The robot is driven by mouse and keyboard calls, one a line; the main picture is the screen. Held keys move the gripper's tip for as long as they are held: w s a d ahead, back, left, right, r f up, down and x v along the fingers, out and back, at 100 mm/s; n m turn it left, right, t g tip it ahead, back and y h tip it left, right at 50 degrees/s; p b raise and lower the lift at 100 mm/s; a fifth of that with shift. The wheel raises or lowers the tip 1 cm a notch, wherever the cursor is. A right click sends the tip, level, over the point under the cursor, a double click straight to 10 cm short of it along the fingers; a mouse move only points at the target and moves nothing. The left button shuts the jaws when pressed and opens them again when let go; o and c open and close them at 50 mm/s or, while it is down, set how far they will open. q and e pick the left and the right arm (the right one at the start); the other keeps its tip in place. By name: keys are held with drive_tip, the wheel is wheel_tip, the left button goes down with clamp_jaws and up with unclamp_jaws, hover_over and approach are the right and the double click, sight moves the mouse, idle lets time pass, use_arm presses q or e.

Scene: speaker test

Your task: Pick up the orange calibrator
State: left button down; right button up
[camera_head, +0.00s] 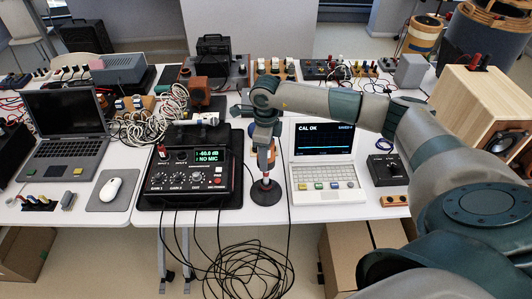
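My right arm comes in from the right. Its gripper (266,158) points down over a small stand with a round black base (266,192) at the front middle of the table. An orange piece (271,157), which looks like the orange calibrator, shows at the fingers above the stand's pale and red upright part. The fingers cover part of it. Whether they are closed on it or only around it is too small to tell. My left gripper is not in view.
A black meter box (187,172) stands left of the stand. A white laptop (323,160) reading "CAL OK" stands right of it. A small orange block (394,201) lies near the front edge. Coiled cables (150,125) lie behind; black cables hang in front.

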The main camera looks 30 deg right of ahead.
drive_tip(key=c, duration=0.4)
drive_tip(key=shift+o, duration=0.2)
drive_tip(key=shift+r, duration=0.1)
drive_tip(key=shift+w+r+b, duration=0.1)
drive_tip(key=shift+r+b, duration=0.4)
drive_tip(key=shift+b, duration=0.05)
wheel_tip(320, 180, up, 2)
drive_tip(key=shift+r+b, duration=0.1)
drive_tip(key=shift+b, duration=0.7)
drive_tip(key=s+d+r+b, duration=0.5)
drive_tip(key=s+r, duration=0.2)
drive_tip(key=s, duration=0.3)
drive_tip(key=shift+s+d+r, duration=0.25)
drive_tip(key=shift+r, duration=0.1)
drive_tip(key=shift+f, duration=0.15)
